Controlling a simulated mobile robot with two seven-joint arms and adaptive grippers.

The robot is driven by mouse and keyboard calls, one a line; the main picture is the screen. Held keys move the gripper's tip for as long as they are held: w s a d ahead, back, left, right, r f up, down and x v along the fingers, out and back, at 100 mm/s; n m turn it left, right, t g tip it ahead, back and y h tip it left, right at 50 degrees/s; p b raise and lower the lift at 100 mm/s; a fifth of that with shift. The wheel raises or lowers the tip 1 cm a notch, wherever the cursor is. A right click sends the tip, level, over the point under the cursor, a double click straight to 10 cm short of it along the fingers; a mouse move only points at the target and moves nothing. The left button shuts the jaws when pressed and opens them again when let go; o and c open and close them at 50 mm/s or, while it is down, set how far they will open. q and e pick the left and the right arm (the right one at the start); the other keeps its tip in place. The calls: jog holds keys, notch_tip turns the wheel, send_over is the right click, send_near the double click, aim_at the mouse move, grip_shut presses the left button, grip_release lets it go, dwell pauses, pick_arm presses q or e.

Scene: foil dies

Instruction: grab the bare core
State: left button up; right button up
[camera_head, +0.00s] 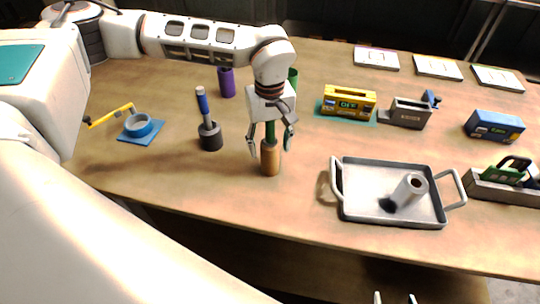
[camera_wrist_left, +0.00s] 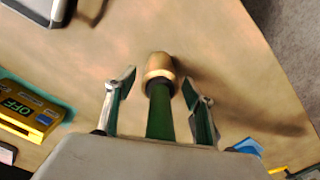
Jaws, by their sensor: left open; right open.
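A brown cylinder (camera_head: 270,158) stands upright on the table with a green shaft (camera_head: 270,131) rising from its top. My left gripper (camera_head: 269,147) is open, pointing down, with its fingers either side of the shaft. In the left wrist view the brown cylinder (camera_wrist_left: 159,68) lies just beyond the open fingertips, and the green shaft (camera_wrist_left: 160,112) runs between the fingers. I cannot tell which is the bare core. My right gripper (camera_head: 395,299) barely shows at the bottom edge.
A dark holder with a blue handle (camera_head: 210,136) and a purple cylinder (camera_head: 226,82) stand left. A blue ring-shaped piece with a yellow arm (camera_head: 140,126) is further left. A yellow box (camera_head: 348,100) and blue box (camera_head: 494,126) are right. The near table edge is clear.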

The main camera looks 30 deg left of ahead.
pick_arm(q)
grip_shut()
dwell(0.3)
